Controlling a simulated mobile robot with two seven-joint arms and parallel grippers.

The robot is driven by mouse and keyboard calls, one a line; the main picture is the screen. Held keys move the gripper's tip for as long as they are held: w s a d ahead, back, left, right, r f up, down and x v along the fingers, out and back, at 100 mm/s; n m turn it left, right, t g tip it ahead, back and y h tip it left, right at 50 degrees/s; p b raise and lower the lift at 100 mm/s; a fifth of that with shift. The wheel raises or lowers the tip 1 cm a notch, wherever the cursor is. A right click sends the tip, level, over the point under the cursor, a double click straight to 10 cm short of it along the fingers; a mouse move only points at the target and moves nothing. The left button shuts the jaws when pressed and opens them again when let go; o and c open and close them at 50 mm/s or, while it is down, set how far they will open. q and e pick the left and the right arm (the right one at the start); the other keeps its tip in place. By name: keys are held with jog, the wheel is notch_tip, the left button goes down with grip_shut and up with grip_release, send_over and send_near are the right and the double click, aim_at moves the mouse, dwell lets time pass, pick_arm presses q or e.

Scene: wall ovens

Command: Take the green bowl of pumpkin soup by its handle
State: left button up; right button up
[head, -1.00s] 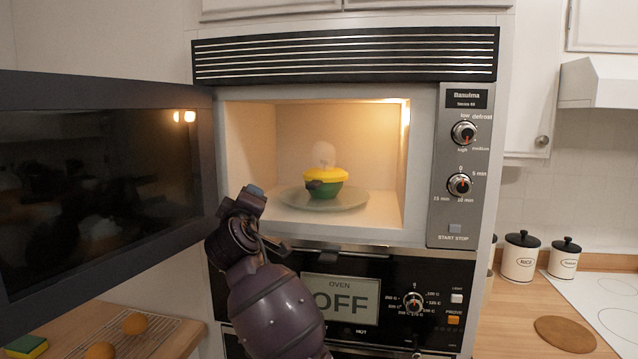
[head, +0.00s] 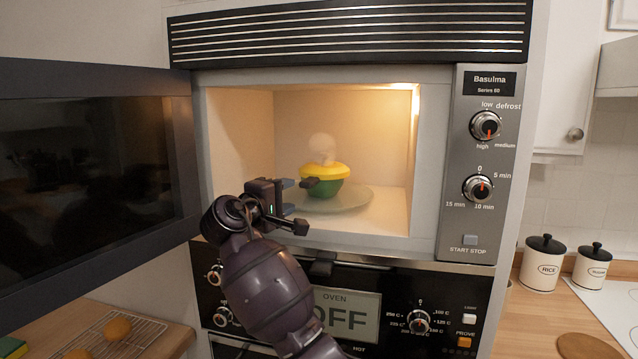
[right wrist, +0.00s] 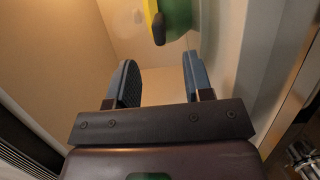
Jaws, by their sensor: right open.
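The green bowl (head: 325,188) has a yellow top and stands upright on a round glass plate (head: 355,199) inside the open microwave. Pale steam shows above it. Its short dark handle (head: 309,182) points left and toward me. My right gripper (head: 288,196) is open and empty at the microwave opening, a little left of the handle and apart from it. In the right wrist view the handle (right wrist: 158,30) lies beyond the two blue-padded fingertips, roughly between them, with part of the bowl (right wrist: 178,18) at the top edge. My left gripper is not in view.
The microwave door (head: 95,170) stands open on the left. The control panel (head: 482,165) is on the right. Below is an oven (head: 385,300) reading OFF. A counter at lower left holds a rack (head: 130,335) and a sponge (head: 12,347). The cavity around the plate is free.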

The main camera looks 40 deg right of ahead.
aim_at(304, 185)
jog(key=p+x, duration=0.1)
jog(key=x, duration=0.4)
jog(key=p+x, duration=0.1)
jog(key=x, duration=0.3)
jog(key=shift+w+d+r, duration=0.15)
jog(key=shift+w+r, duration=0.05)
jog(key=shift+w, duration=0.1)
jog(key=shift+w+d+p, duration=0.25)
jog(key=shift+d+p, duration=0.15)
jog(key=shift+d, duration=0.2)
grip_shut()
